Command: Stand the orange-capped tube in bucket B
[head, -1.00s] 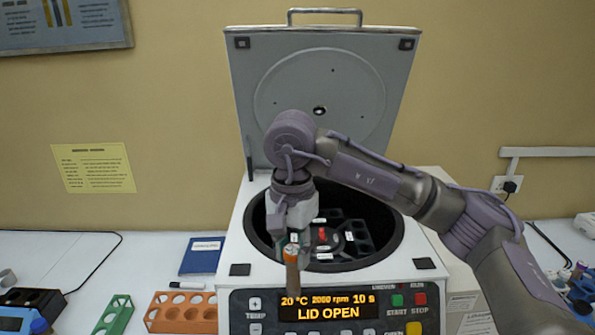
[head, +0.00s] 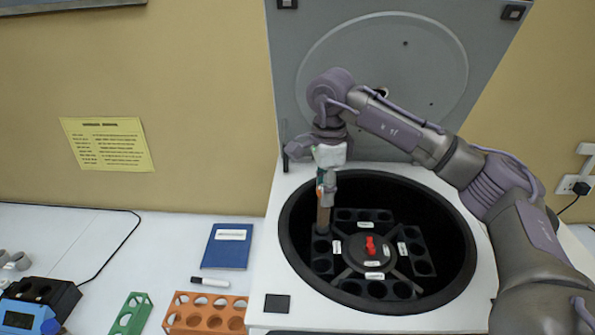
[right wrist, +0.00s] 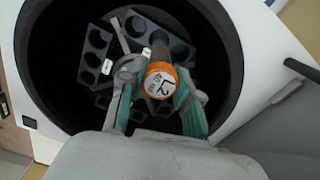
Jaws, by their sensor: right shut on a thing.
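My right gripper (head: 326,186) is shut on the orange-capped tube (head: 323,215), a brown tube held upright. In the right wrist view the orange cap (right wrist: 160,80), marked "L2", faces the camera between the two fingers (right wrist: 157,98). In the head view the tube's lower end is at the near-left bucket (head: 321,256) inside the centrifuge; I cannot tell if it is in a hole or just above it. Several dark buckets with holes ring the rotor hub (head: 370,252). Their small white labels are too small to read, so I cannot tell which is B. My left gripper is out of view.
The centrifuge's dark bowl rim (head: 290,255) surrounds the buckets, and its raised lid (head: 390,70) stands behind my arm. Left on the bench are an orange rack (head: 205,312), a green rack (head: 130,314), a blue notebook (head: 228,246) and a marker (head: 210,282).

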